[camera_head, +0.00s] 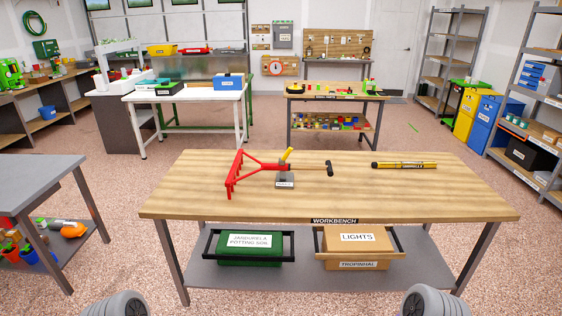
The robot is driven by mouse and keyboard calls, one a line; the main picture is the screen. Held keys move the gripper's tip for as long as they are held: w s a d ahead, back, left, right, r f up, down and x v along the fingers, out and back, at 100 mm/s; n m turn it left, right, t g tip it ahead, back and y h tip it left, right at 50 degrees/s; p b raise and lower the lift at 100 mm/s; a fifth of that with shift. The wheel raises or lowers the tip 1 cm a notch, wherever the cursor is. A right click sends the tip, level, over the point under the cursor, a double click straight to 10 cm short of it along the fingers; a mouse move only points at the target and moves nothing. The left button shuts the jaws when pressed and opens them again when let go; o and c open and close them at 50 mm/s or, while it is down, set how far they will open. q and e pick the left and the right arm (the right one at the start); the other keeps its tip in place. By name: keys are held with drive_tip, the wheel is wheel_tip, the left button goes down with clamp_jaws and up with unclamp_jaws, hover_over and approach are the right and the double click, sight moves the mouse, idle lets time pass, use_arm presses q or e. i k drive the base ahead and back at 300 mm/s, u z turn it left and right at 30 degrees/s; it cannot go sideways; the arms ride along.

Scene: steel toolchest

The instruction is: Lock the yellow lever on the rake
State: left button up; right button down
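The red rake head (236,172) lies on the workbench (460,195), with its tines toward the left side. Its red arms run right to a grey block (285,180) with a small label. The yellow lever (287,154) stands up at a tilt above the rake's red joint. A separate yellow and black pole (404,165) lies to the right on the same bench. Neither of my grippers is in view; only rounded grey parts, likely mine, show at the bottom edge.
A green potting soil box (249,247) and a cardboard lights box (358,243) sit on the workbench's lower shelf. A grey table (40,178) stands at the left. The front of the workbench top is clear. Open floor lies around the bench.

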sight(281, 160)
drive_tip(key=u, duration=0.55)
drive_tip(key=i, duration=0.95)
drive_tip(key=u, duration=0.25)
